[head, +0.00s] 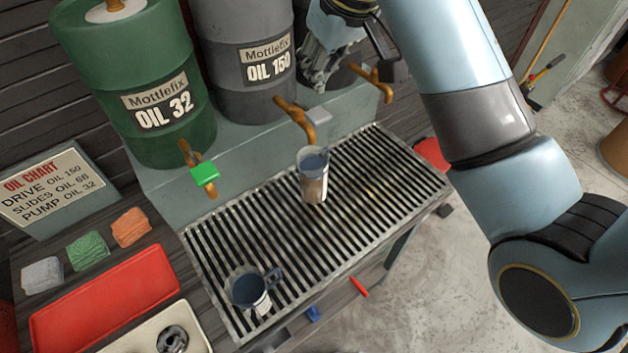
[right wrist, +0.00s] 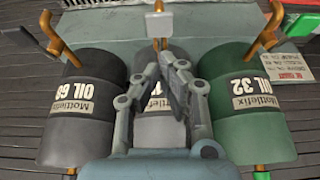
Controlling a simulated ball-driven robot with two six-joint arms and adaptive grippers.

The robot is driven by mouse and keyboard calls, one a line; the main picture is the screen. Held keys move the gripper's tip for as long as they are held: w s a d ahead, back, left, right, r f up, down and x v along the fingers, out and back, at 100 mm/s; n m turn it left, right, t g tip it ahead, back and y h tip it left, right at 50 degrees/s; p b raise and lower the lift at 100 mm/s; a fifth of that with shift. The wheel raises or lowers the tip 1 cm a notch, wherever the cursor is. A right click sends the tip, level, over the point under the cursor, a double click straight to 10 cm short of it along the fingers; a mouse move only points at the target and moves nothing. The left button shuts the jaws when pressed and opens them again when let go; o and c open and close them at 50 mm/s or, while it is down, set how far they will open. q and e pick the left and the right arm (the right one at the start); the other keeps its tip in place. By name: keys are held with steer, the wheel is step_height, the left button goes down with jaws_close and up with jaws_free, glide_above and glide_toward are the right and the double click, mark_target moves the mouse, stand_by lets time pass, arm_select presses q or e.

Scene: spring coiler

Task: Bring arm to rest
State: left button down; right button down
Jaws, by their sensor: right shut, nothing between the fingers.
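My right arm (head: 470,100) comes in from the right and reaches toward the drums at the back. My right gripper (head: 318,72) is shut and empty, beside the grey OIL 150 drum (head: 243,55). In the right wrist view its fingers (right wrist: 172,66) are close together in front of the middle drum. My left gripper is not in view.
A metal cup (head: 313,178) stands on the slatted grate (head: 345,165) near the grey-handled tap (head: 305,118). A jug (head: 250,290) stands at the grate's front. The green OIL 32 drum (head: 125,75) is at left. Floor (head: 450,270) is open below my right arm.

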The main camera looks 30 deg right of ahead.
steer(key=shift+s+f, duration=0.1)
steer(key=s+d+f+g+h, duration=0.1)
steer(key=s+d+f, duration=0.15)
steer(key=s, duration=0.85)
steer(key=s+d+f+h, duration=0.1)
steer(key=s+d+f, duration=0.15)
steer(key=s, duration=0.95)
step_height(320, 180, down, 41)
steer(key=s+d+m+g+b, duration=0.1)
steer(key=s+d+b, duration=0.1)
steer(key=b, duration=1.2)
steer(key=s+f+b, duration=0.5)
steer(key=s+f, duration=0.4)
steer(key=f, duration=0.4)
steer(key=s+f+g+b, duration=0.1)
steer(key=s+f+b, duration=0.4)
steer(key=s+f, duration=0.4)
step_height(320, 180, down, 4)
steer(key=shift+s+d+f+g+y, duration=0.1)
steer(key=shift+s+d+g+y, duration=0.15)
steer(key=shift+d, duration=0.2)
